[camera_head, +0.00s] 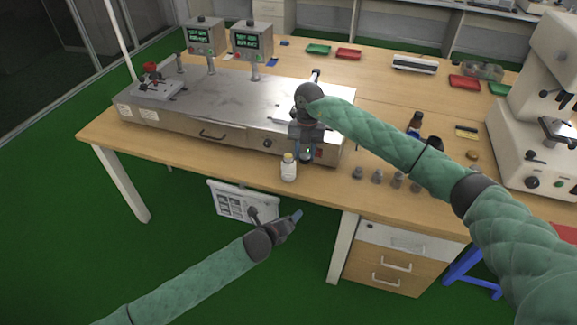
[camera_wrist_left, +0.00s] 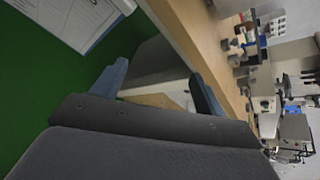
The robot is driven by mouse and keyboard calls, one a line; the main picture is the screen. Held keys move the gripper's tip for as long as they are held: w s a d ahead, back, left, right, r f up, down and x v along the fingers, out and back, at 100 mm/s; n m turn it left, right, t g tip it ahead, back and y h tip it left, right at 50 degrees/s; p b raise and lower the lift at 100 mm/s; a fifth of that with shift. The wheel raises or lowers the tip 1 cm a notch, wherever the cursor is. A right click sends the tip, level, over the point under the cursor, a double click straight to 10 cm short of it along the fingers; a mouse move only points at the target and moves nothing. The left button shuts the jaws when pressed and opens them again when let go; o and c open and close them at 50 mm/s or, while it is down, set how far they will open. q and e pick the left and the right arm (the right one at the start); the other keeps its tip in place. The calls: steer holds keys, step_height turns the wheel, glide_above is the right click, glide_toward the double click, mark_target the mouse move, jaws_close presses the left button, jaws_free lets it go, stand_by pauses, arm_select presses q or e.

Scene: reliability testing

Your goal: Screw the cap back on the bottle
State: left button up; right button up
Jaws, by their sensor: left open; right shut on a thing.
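A small white bottle (camera_head: 289,171) with a yellowish top stands upright near the front edge of the table. My right gripper (camera_head: 305,151) points down just to the right of and behind this bottle. It is shut on a small dark thing, mostly hidden by the fingers; I cannot tell whether it is a cap or another bottle. My left gripper (camera_head: 296,216) hangs in front of the table, below the tabletop. In the left wrist view its two fingers (camera_wrist_left: 157,86) are apart with nothing between them.
A metal bench machine (camera_head: 225,100) stands behind the bottle. Several small grey pieces (camera_head: 377,177) stand in a row to the right on the wooden table (camera_head: 180,152). A brown bottle (camera_head: 416,122) and a white microscope (camera_head: 530,130) are further right. Drawers (camera_head: 395,262) sit under the table.

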mark_target(285, 171)
steer(key=w+a+r+m+p, duration=0.1)
steer(key=m, duration=0.2)
steer(key=w+a+r+m+p, duration=0.1)
steer(key=a+r+m, duration=0.1)
steer(key=m, duration=0.1)
steer(key=w+a+r+m+y+p, duration=0.1)
steer(key=m, duration=0.2)
steer(key=shift+w+a+r+t, duration=0.25)
steer(key=shift+a+r+t, duration=0.05)
steer(key=shift+a+t, duration=0.1)
arm_select(q)
steer(key=w+a+r+m, duration=0.1)
steer(key=w+m, duration=0.1)
steer(key=m, duration=0.1)
steer(key=w+a+r+m, duration=0.2)
steer(key=w+m, duration=0.1)
steer(key=w+a+r+m+h, duration=0.1)
steer(key=w+a+m, duration=0.1)
steer(key=w+m, duration=0.1)
steer(key=shift+w+a+r+t, duration=0.2)
steer(key=shift+w+t, duration=0.05)
steer(key=shift+t, duration=0.05)
arm_select(e)
steer(key=shift+w+a+r+m, duration=0.2)
steer(key=shift+m, duration=0.5)
